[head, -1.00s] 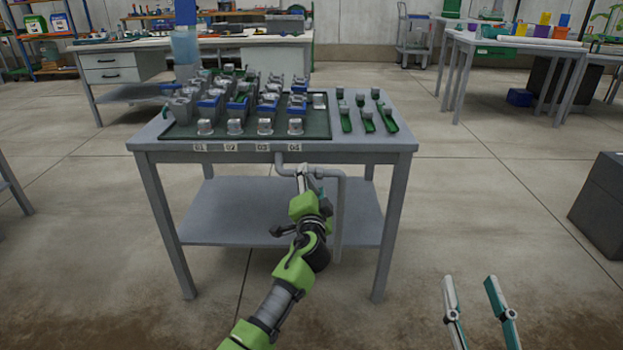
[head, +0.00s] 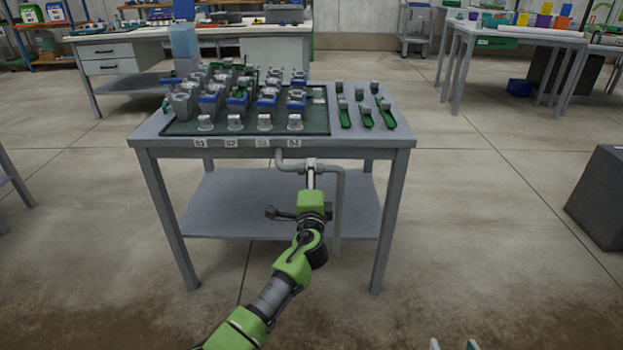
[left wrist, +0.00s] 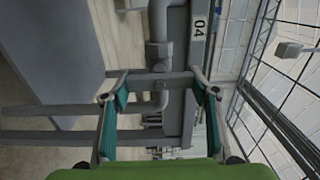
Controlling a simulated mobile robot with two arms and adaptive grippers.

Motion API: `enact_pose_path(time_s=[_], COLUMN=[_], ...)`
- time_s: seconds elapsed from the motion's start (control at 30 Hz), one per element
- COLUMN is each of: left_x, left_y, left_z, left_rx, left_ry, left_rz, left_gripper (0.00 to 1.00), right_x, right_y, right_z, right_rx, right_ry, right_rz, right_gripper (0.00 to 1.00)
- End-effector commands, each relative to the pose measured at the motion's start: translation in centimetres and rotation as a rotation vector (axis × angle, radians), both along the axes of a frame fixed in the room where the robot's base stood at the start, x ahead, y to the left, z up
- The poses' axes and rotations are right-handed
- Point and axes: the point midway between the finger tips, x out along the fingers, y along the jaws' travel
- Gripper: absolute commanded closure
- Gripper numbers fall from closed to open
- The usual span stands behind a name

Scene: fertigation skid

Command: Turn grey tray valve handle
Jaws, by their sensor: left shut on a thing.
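The grey tray valve sits on the grey pipe (head: 335,215) under the front edge of the table. My left gripper (head: 312,168) is at the valve, its fingers on either side of the grey handle. In the left wrist view the handle (left wrist: 153,82) spans between the two teal-padded fingers, which are shut on it. The handle's exact angle is hard to tell in the head view, as the gripper partly hides it. My right gripper (head: 453,344) shows only its two fingertips at the bottom edge, apart and with nothing visible between them.
The grey table (head: 360,150) carries a dark green tray (head: 215,146) with several grey and blue fittings, and green-handled parts (head: 366,115) at its right. A label reading 04 (left wrist: 199,27) is beside the valve. A dark box (head: 600,200) stands at the right. The floor in front is clear.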

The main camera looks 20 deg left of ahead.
Motion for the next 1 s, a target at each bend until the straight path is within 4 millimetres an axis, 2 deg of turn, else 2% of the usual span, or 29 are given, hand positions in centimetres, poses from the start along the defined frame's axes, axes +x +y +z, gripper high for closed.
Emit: enact_pose_path(time_s=[0.33, 0.37, 0.4, 0.77, 0.87, 1.0], left_x=[0.0, 0.0, 0.0, -0.1, -0.6, -2.4], left_y=[0.0, 0.0, 0.0, -0.1, -0.2, -0.7], left_z=[-0.1, -0.1, -0.1, -0.1, -0.1, -0.2], left_rx=[0.001, 0.0, 0.0, 0.0, -0.001, -0.002], left_ry=[0.002, 0.002, 0.002, 0.001, 0.001, 0.001], left_rz=[0.0, 0.0, 0.0, -0.001, -0.001, -0.001], left_gripper=[0.67, 0.38, 0.28, 0.28, 0.28, 0.28], right_x=[0.0, 0.0, 0.0, 0.0, 0.0, 0.0], right_y=[0.0, 0.0, 0.0, 0.0, 0.0, 0.0], right_z=[-0.1, -0.1, -0.1, 0.1, 0.1, 0.0], right_rx=[-0.001, -0.001, -0.001, 0.001, 0.0, 0.0], right_ry=[0.003, 0.003, 0.003, -0.003, -0.002, -0.001], right_rz=[0.0, 0.0, 0.0, 0.0, 0.0, 0.0], right_gripper=[0.6, 0.6, 0.6, 0.6, 0.6, 0.6])
